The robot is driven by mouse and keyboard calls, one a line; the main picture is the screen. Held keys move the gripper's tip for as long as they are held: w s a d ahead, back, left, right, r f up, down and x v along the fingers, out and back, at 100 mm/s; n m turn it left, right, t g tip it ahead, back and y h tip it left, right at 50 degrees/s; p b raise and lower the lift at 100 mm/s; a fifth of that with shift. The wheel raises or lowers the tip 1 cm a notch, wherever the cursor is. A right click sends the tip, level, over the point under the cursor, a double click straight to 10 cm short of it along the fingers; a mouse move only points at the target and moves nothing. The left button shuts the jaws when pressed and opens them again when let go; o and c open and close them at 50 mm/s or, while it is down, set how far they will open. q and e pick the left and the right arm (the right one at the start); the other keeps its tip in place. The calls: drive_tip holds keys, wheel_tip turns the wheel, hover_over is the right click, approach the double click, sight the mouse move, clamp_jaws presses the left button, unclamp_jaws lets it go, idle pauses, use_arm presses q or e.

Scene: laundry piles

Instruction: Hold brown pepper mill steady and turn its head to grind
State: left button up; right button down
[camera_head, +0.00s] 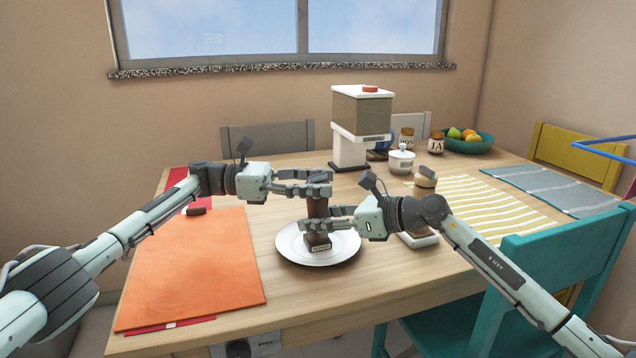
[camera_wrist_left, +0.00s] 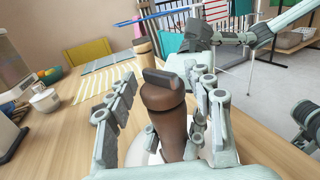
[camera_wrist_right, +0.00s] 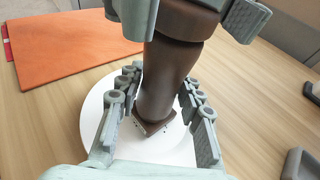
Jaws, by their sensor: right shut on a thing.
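The brown pepper mill (camera_head: 317,209) stands on a white plate (camera_head: 290,252) near the table's middle. My left gripper (camera_head: 318,184) is around the mill's head, with its fingers on either side. In the left wrist view its left finger (camera_wrist_left: 112,128) stands apart from the mill (camera_wrist_left: 170,122), so it looks open. My right gripper (camera_head: 318,229) is shut on the mill's lower body, below the left one. In the right wrist view the mill's body (camera_wrist_right: 168,70) is between the right fingers, and its square base rests over the plate (camera_wrist_right: 95,125). The left fingers hide part of the head.
An orange mat (camera_head: 195,265) lies at left. A dispenser (camera_head: 350,150), a white lidded pot (camera_head: 401,161), jars and a fruit bowl (camera_head: 480,146) stand behind. A striped yellow mat (camera_head: 490,205) and a teal chair (camera_head: 560,255) are at right.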

use_arm(q)
drive_tip(key=shift+o, duration=0.4)
drive_tip(key=shift+a, duration=0.1)
drive_tip(key=a, duration=1.1)
drive_tip(key=shift+w+a, duration=0.4)
